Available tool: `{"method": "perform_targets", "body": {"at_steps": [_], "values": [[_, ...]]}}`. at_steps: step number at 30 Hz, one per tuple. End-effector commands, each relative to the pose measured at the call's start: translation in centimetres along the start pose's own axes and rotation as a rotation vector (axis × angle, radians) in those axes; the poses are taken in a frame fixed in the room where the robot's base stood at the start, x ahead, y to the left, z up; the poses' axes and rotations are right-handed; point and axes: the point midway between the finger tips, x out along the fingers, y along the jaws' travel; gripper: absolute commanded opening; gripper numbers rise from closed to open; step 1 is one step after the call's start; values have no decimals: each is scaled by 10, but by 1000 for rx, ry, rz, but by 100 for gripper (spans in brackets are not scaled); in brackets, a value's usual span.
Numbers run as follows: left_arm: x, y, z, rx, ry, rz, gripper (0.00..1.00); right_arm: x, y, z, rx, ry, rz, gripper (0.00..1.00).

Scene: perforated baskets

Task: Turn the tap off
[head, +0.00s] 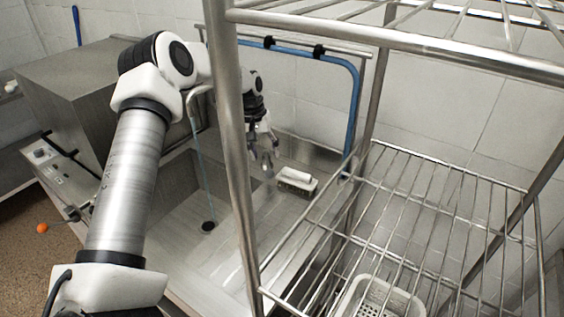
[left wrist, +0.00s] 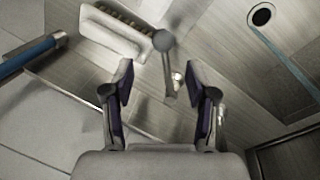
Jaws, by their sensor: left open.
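A thin stream of water (head: 201,165) runs down from the curved tap spout (head: 195,91) to the sink drain (head: 208,226). The stream also shows in the left wrist view (left wrist: 285,56), beside the dark drain hole. A grey lever with a rounded end (left wrist: 165,58), seemingly the tap handle, lies ahead of and between my left fingertips. My right gripper is not seen.
A metal wire rack (head: 440,195) stands at the right, its post crossing in front of the sink. A brush (head: 296,181) lies at the sink's back edge. A blue hose (head: 355,100) runs along the wall. A white perforated basket (head: 380,296) is low at the right.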

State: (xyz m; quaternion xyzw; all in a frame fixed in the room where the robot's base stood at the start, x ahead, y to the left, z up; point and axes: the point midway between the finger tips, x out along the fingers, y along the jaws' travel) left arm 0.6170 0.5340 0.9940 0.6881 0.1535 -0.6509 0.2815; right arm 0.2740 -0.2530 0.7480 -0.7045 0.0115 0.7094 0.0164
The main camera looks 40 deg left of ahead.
Motion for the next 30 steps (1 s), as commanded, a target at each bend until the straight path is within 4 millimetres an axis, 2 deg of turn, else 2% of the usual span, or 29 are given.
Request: {"method": "perform_targets", "body": {"at_steps": [2, 12, 15, 21, 22, 24, 26, 27, 30], "values": [[7, 0, 1, 0, -3, -1, 57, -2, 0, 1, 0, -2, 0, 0], [67, 0, 1, 0, -2, -3, 57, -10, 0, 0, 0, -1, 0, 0], [75, 0, 1, 1, -2, -2, 57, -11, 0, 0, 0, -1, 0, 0], [76, 0, 1, 0, -1, -1, 57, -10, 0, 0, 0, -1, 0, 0], [76, 0, 1, 0, -1, -1, 54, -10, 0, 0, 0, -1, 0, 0], [76, 0, 0, 0, -1, -1, 29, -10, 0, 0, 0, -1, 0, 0], [76, 0, 0, 0, 0, -1, 8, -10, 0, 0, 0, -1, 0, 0], [76, 0, 0, 0, 0, -1, 0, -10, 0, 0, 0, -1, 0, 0], [76, 0, 0, 0, 0, -1, 0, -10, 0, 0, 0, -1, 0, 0]]}}
